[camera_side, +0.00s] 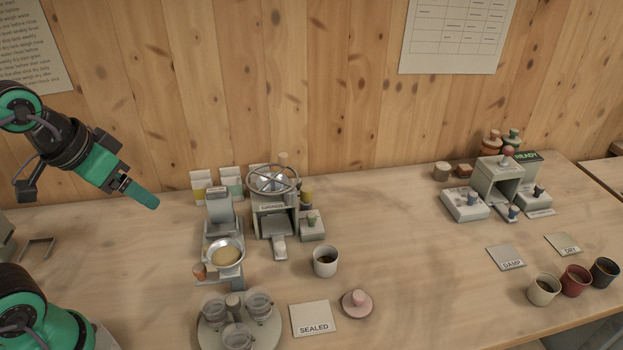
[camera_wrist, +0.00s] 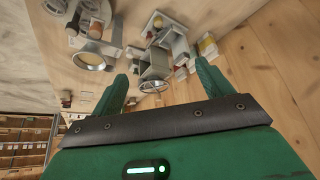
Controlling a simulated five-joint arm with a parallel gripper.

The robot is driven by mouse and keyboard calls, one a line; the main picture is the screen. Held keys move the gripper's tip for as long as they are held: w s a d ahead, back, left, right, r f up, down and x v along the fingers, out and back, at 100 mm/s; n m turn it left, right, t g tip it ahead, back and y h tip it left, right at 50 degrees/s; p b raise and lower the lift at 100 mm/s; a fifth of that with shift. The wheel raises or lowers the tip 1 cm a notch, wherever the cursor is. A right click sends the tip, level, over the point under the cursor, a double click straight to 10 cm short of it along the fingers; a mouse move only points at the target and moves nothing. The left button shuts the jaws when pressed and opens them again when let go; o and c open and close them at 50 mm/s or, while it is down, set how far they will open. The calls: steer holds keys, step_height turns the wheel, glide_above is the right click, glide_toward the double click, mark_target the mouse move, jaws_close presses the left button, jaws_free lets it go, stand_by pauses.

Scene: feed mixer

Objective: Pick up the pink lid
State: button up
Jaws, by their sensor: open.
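The pink lid (camera_side: 357,303) lies on the table at the front, just right of the SEALED card. It is a flat pink disc with a small knob on top. My gripper (camera_side: 148,198) is raised at the left in the side view, well away from the lid, with the machines between them. In the wrist view my gripper (camera_wrist: 162,88) shows its two green fingers spread apart with nothing held. I cannot make out the lid in the wrist view.
The SEALED card (camera_side: 313,318) and a turntable of glass jars (camera_side: 237,322) are left of the lid. A white cup (camera_side: 326,261) stands behind it. Open table lies right of the lid, before the DAMP card (camera_side: 506,258).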

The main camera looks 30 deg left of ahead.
steer(key=m+g, duration=0.1)
steer(key=g, duration=0.5)
glide_above(359, 296)
steer(key=f, duration=1.6)
steer(key=shift+a, duration=0.2)
steer(key=shift+d+f, duration=0.25)
steer(key=shift+f, duration=0.05)
steer(key=shift+f, duration=0.1)
steer(key=shift+f, duration=1.2)
